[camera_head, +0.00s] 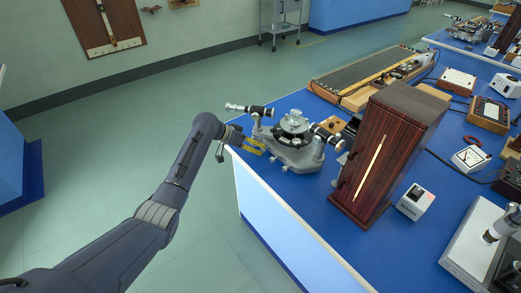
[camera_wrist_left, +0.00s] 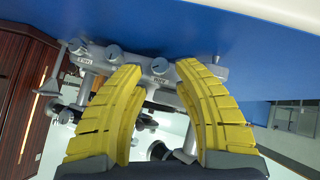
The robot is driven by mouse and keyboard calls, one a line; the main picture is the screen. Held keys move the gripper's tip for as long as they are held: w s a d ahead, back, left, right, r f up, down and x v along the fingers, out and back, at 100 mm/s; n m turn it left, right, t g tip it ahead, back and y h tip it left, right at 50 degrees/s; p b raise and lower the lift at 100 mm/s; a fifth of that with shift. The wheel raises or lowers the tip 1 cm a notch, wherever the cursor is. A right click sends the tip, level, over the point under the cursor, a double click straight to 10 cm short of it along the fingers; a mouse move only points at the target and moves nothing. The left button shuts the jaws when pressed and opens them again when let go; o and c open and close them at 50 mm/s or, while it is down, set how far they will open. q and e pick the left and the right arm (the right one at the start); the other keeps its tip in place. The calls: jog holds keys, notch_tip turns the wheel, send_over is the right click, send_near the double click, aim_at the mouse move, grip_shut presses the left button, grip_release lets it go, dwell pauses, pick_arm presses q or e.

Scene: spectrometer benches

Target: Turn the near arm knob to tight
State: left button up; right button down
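The spectrometer (camera_head: 292,152) stands on the blue bench near its left edge, with black telescope tubes and a grey base. In the left wrist view its base carries several small round grey knobs. One knob (camera_wrist_left: 160,66) shows between my fingertips, and another knob (camera_wrist_left: 113,52) lies to its left. Small labels sit by them, too small to read surely. My left gripper (camera_head: 253,146) is at the spectrometer's left side. Its yellow fingers (camera_wrist_left: 160,70) are apart with nothing clearly held between them; contact with a knob cannot be told. My right gripper is not in view.
A tall dark wooden box (camera_head: 385,155) stands just right of the spectrometer, with a small white box (camera_head: 415,202) beside it. A long grating-like instrument (camera_head: 365,72) lies behind.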

aim_at(263, 150)
pick_arm(q)
jog(key=shift+x, duration=1.4)
jog(key=shift+c, duration=0.3)
grip_shut()
